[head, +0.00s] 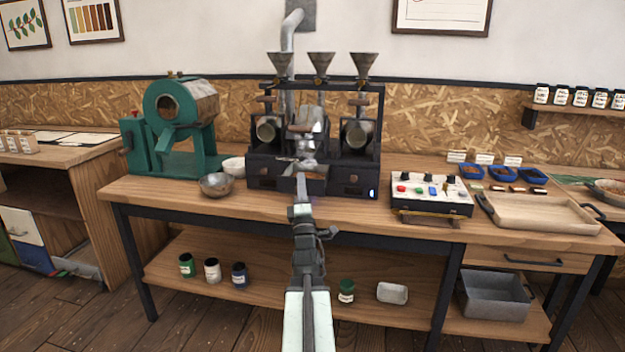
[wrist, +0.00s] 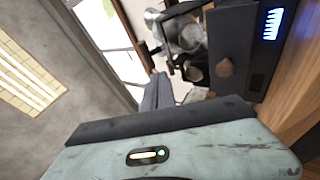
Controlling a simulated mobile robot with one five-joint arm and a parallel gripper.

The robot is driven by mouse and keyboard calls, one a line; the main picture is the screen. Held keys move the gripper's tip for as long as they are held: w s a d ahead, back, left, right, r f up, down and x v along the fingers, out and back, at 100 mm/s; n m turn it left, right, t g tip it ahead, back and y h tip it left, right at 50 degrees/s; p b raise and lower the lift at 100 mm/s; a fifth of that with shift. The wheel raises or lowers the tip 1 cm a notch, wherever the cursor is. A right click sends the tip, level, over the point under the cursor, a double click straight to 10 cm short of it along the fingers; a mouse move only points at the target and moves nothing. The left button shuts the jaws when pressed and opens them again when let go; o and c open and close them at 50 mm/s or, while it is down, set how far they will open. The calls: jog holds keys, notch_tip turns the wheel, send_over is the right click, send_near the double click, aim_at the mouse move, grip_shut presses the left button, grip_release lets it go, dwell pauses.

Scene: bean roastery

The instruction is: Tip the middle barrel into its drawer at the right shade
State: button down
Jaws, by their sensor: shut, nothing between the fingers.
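The dark three-barrel sample roaster (head: 370,150) stands on the bench. Its left barrel (head: 268,130) and right barrel (head: 357,133) face forward. The middle barrel (head: 309,142) is partly hidden behind my gripper; its exact tilt is hard to tell. My gripper (head: 299,163) is shut and empty, in front of the middle barrel and above the drawer. In the wrist view my gripper (wrist: 158,88) points toward metal barrel parts, with a dark drawer front and its round knob (wrist: 225,67) to the right.
A green roaster (head: 165,135) and a metal bowl (head: 216,184) stand left. A control box (head: 430,195) with coloured buttons stands right, beside a wooden tray (head: 540,213). Blue dishes (head: 500,174) with label cards sit behind the tray. A small blue light (head: 371,193) glows on the roaster base.

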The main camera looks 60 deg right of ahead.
jog(key=h, duration=0.2)
send_near(308, 127)
jog(key=shift+n, duration=0.4)
jog(key=shift+w+d+r+p, duration=0.2)
jog(key=shift+d+r+p, duration=0.4)
jog(key=shift+p, duration=0.9)
jog(key=shift+w+d+r+p, duration=0.35)
jog(key=shift+d+p, duration=0.5)
jog(key=shift+p, duration=0.7)
jog(key=shift+w+d+r+p, duration=0.1)
jog(key=shift+d+r+p, duration=0.5)
jog(key=shift+p, duration=0.9)
jog(key=shift+d+f, duration=0.1)
jog(key=shift+f, duration=0.05)
